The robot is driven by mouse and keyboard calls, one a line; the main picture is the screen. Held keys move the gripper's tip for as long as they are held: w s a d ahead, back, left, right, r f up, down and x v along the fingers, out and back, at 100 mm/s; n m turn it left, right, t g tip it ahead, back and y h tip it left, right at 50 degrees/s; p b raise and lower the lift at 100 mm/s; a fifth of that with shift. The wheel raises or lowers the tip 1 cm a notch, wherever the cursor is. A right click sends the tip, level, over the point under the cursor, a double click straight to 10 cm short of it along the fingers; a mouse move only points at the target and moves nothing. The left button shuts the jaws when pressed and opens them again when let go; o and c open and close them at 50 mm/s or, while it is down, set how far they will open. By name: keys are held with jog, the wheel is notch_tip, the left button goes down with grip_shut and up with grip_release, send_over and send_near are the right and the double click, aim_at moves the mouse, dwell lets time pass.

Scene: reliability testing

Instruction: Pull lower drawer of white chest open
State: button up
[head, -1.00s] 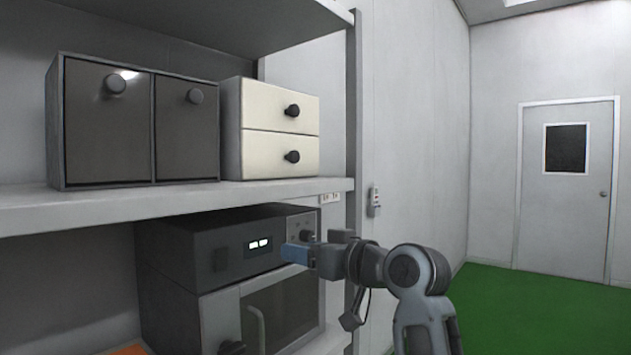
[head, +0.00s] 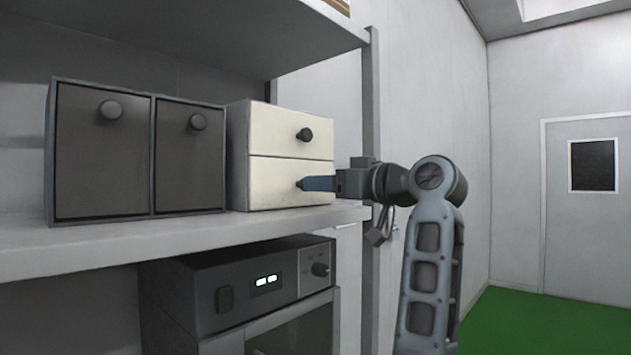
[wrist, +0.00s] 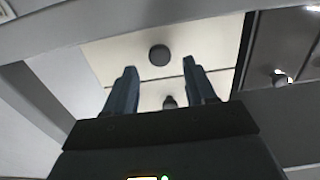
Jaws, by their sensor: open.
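The white chest (head: 240,155) stands on the shelf with two shut drawers, each with a dark round knob. My open gripper (head: 312,184) points at the lower drawer (head: 275,190), level with its knob (head: 299,185), which is partly covered by the blue fingers. The wrist view appears upside down: the lower knob (wrist: 159,55) shows just past and between the tips of my two spread fingers (wrist: 159,68). The upper drawer's knob (head: 305,134) also shows between the fingers in the wrist view (wrist: 168,102). I cannot tell whether the fingers flank the lower knob.
A dark two-door cabinet (head: 150,155) stands directly left of the chest. The shelf board (head: 180,232) runs beneath both, with another board (head: 200,25) above. An oven-like appliance (head: 240,285) sits below. A shelf post (head: 372,110) rises right of the chest, behind my arm.

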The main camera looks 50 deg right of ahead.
jog(key=shift+w, duration=1.6)
jog(key=shift+a, duration=0.1)
grip_shut()
